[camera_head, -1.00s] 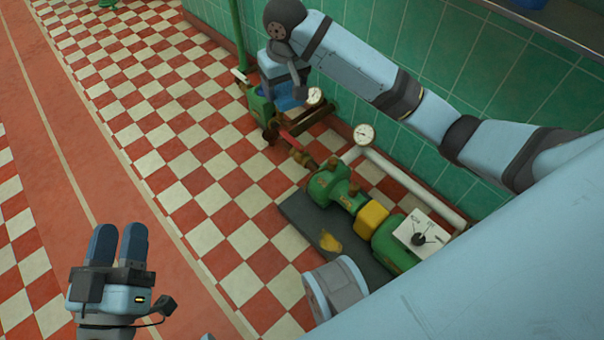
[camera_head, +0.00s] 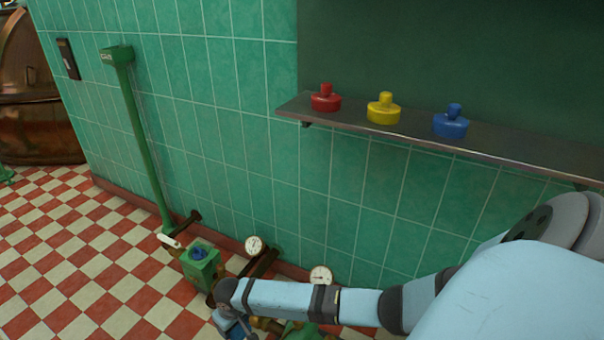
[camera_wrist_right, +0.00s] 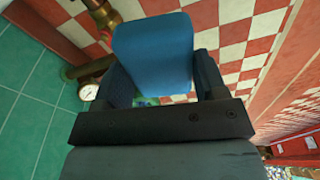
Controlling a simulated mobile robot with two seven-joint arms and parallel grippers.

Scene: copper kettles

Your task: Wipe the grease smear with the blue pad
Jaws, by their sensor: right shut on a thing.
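My right gripper (camera_head: 232,326) is low in the head view, at the end of my arm and partly cut off by the bottom edge. In the right wrist view, a blue block, which I take as the blue pad (camera_wrist_right: 153,52), sits between its dark fingers, and the gripper is shut on it. The pad hides much of what lies beyond it. I cannot make out a grease smear in either view now. My left gripper is not in view.
A wall shelf (camera_head: 540,152) holds a red (camera_head: 325,101), a yellow (camera_head: 383,111) and a blue knobbed piece (camera_head: 450,124). A green box (camera_head: 203,272) with a blue top, pipes and two gauges (camera_head: 253,246) (camera_head: 320,276) stand low by the wall. Checkered floor is free at left.

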